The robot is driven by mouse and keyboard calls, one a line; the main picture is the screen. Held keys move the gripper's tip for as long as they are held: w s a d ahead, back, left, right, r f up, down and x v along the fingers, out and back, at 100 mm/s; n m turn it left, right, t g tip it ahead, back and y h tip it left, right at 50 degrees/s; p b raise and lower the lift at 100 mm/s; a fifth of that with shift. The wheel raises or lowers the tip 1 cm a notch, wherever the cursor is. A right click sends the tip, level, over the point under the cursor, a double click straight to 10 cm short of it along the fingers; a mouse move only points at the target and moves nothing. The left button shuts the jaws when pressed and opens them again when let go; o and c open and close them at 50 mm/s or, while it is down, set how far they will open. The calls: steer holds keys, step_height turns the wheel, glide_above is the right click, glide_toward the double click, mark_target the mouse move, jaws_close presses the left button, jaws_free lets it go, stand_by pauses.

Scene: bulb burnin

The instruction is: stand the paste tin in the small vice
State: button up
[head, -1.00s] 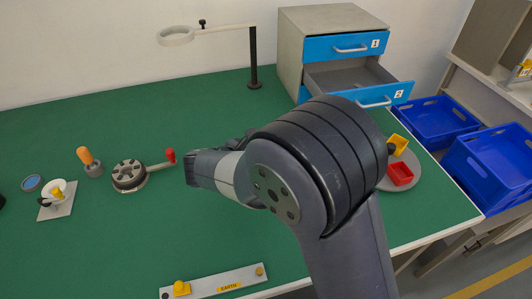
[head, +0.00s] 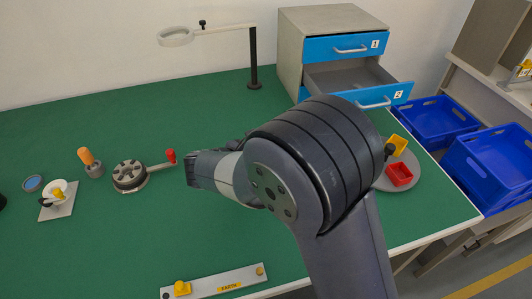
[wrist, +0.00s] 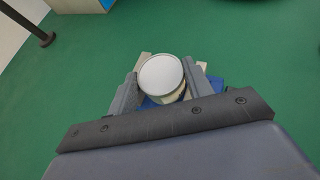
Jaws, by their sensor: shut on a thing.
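My gripper (wrist: 163,82) is shut on the paste tin (wrist: 160,72), a round tin with a pale, flat top. In the wrist view one finger is on each side of it. Blue and beige parts, which look like the small vice (wrist: 207,84), show behind and beside the tin and fingers. I cannot tell whether the tin's base touches the vice or is between its jaws. In the head view my arm hides the tin, the vice and the fingertips.
A magnifier lamp (head: 254,70) stands at the back, beside a drawer cabinet (head: 290,45) with its lower drawer pulled out. A round fixture with a red-knobbed lever (head: 130,175) is at left. A metal EARTH bar (head: 215,284) lies in front.

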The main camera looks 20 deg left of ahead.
steer(key=shift+r, duration=0.1)
stand_by(0.7)
steer(key=o, duration=1.2)
steer(key=v, duration=1.1)
steer(key=shift+d+p, duration=0.1)
steer(key=shift+p, duration=0.3)
steer(key=shift+w, duration=0.15)
steer(key=x, duration=1.1)
steer(key=shift+b, duration=0.35)
